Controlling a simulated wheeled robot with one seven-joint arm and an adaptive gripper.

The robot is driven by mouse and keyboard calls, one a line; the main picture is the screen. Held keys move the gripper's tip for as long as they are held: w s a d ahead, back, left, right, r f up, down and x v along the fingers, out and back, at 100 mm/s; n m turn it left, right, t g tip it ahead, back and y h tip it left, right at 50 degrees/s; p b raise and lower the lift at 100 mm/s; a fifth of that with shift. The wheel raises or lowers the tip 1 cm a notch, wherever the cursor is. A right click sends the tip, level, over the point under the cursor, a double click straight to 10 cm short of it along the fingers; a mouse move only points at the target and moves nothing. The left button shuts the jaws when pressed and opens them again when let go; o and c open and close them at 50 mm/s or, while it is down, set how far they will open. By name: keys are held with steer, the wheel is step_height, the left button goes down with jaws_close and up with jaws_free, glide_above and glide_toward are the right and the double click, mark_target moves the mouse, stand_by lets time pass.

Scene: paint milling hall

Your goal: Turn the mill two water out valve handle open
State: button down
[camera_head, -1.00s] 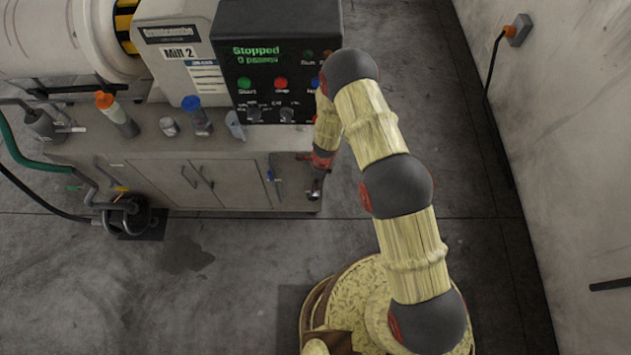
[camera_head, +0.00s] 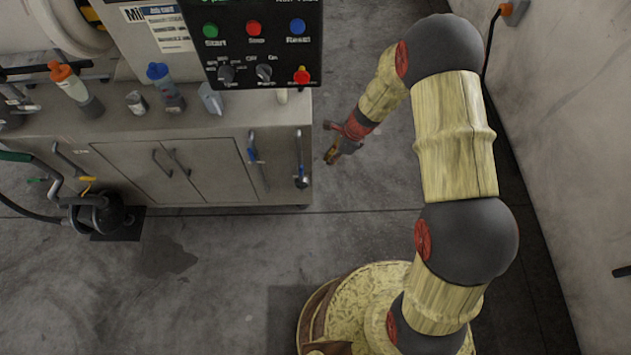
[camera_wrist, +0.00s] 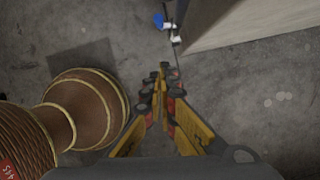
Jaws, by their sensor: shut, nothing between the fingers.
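Two upright pipes with blue valve handles are on the right part of the grey cabinet's front under the Mill 2 panel. One blue handle (camera_head: 252,154) is further left; the other blue handle (camera_head: 301,182) is near the cabinet's right corner. I cannot read which is water out, nor tell how far either is turned. My gripper (camera_head: 331,157) is to the right of the cabinet corner, apart from both handles. In the wrist view its fingers (camera_wrist: 163,78) are together and empty. A blue piece (camera_wrist: 159,20) shows beyond them by the cabinet edge.
The control panel (camera_head: 256,42) overhangs the cabinet (camera_head: 100,150), with bottles on top. A pump (camera_head: 98,212) with hoses stands at the left. A wall (camera_head: 560,130) with an orange plug closes the right side. The floor (camera_head: 240,250) before the cabinet is clear.

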mark_target(301, 170)
steer(key=a+f+b, duration=0.6)
steer(key=f, duration=0.2)
steer(key=shift+w+a+f, duration=0.15)
steer(key=shift+w+f, duration=0.2)
stand_by(0.4)
